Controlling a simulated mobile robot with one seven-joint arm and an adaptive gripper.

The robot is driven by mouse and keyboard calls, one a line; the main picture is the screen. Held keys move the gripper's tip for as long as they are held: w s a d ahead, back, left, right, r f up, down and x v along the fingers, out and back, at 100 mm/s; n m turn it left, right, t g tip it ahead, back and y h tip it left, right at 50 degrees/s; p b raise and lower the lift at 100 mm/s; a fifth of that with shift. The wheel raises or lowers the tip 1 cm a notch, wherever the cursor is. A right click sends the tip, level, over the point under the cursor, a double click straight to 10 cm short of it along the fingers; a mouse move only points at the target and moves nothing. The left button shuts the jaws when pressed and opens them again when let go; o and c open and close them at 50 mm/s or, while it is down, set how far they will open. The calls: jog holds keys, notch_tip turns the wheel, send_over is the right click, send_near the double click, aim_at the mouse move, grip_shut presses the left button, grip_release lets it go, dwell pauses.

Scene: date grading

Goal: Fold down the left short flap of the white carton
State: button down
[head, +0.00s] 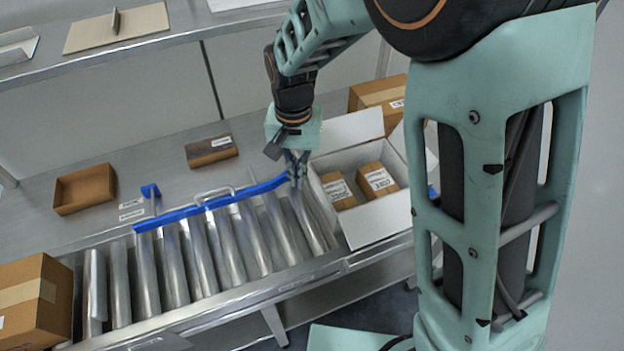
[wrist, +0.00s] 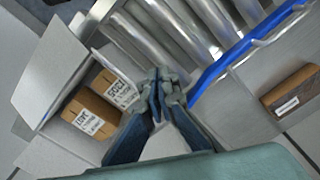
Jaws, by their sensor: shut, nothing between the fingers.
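The white carton (head: 385,226) stands open at the right end of the rollers, with two labelled brown boxes (head: 376,181) inside. Its back flap (head: 346,131) stands up, and a broad white flap (wrist: 45,68) spreads outward at its front in the wrist view. The left short flap is mostly hidden by my fingers; I cannot tell its angle. My gripper (head: 297,172) points down at the carton's left edge, shut and empty. In the wrist view its fingertips (wrist: 163,84) are beside the carton's left side; whether they touch it is unclear.
Metal rollers (head: 205,245) and a blue rail (head: 205,206) run left of the carton. A brown tray (head: 84,189) and a small brown box (head: 211,151) lie on the steel table behind. Closed cartons stand at far left (head: 35,300) and behind the white carton (head: 378,97).

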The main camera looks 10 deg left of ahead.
dwell(0.3)
jog(key=w+d, duration=0.3)
jog(key=d, duration=0.3)
jog(key=shift+w+d+r, duration=0.2)
jog(key=shift+w+r, duration=0.1)
jog(key=shift+w, duration=0.1)
dwell(0.4)
jog(key=shift+w+d, duration=0.6)
jog(key=shift+d, duration=0.35)
jog(key=shift+f, duration=0.1)
jog(key=shift+f+b, duration=1.5)
jog(key=shift+f, duration=0.6)
notch_tip(320, 180, up, 11)
jog(key=p, duration=0.8)
jog(key=shift+r, duration=0.2)
